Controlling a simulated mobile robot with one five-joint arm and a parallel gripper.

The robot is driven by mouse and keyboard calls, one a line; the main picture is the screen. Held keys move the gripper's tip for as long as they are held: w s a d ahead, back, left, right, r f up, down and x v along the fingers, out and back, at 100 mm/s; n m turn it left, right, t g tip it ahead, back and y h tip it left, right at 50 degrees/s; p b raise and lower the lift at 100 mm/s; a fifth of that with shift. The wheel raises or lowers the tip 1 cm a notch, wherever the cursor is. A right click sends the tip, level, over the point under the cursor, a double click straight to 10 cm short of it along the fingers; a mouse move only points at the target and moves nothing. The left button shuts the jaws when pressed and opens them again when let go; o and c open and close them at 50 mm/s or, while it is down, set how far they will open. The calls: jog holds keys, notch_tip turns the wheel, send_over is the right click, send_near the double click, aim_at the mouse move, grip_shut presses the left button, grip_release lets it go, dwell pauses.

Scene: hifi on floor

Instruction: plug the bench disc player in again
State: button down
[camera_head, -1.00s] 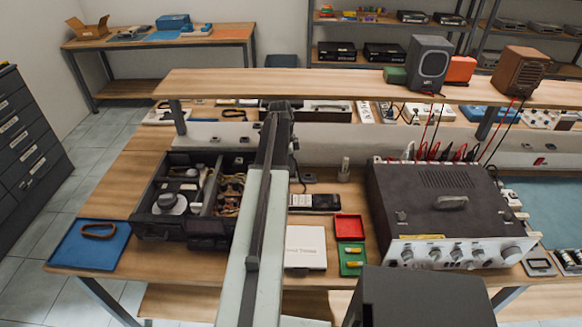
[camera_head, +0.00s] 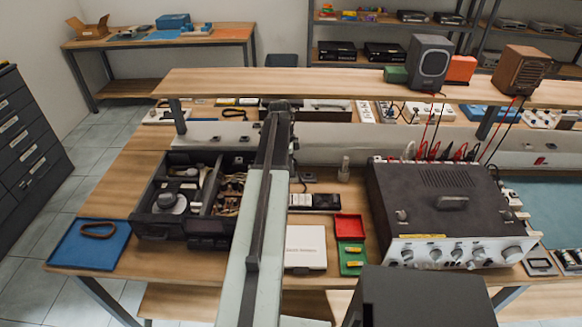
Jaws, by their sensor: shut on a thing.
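The bench disc player (camera_head: 150,228) is an open black case on the left part of the bench, with a round grey hub and internal parts showing. A dark power strip (camera_head: 327,201) with pale parts lies just right of my arm. A thin dark cord (camera_head: 303,186) shows between my arm and the strip. My arm reaches up the middle of the picture and bends down at its far end. My gripper is hidden behind my own arm, so its jaws and anything in them do not show. The player's plug cannot be made out.
A blue tray (camera_head: 75,255) holds a brown loop at the bench's left corner. A white box (camera_head: 305,250), a red tray (camera_head: 349,226) and a green tray (camera_head: 352,268) lie right of my arm. A large amplifier-like unit (camera_head: 450,215) stands further right. A raised shelf (camera_head: 330,88) crosses behind.

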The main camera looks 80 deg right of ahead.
jog(key=shift+f, duration=0.1)
dwell(0.7)
jog(key=c, duration=1.3)
grip_release()
jog(key=shift+o, duration=0.2)
jog(key=r+p, duration=0.5)
jog(key=w+r+p, duration=0.1)
jog(key=r+p, duration=0.1)
jog(key=shift+w+a+r+p, duration=0.1)
jog(key=shift+r+p, duration=0.25)
jog(key=shift+r, duration=0.05)
jog(key=r+p, duration=0.5)
jog(key=shift+d, duration=0.2)
jog(key=shift+w, duration=0.1)
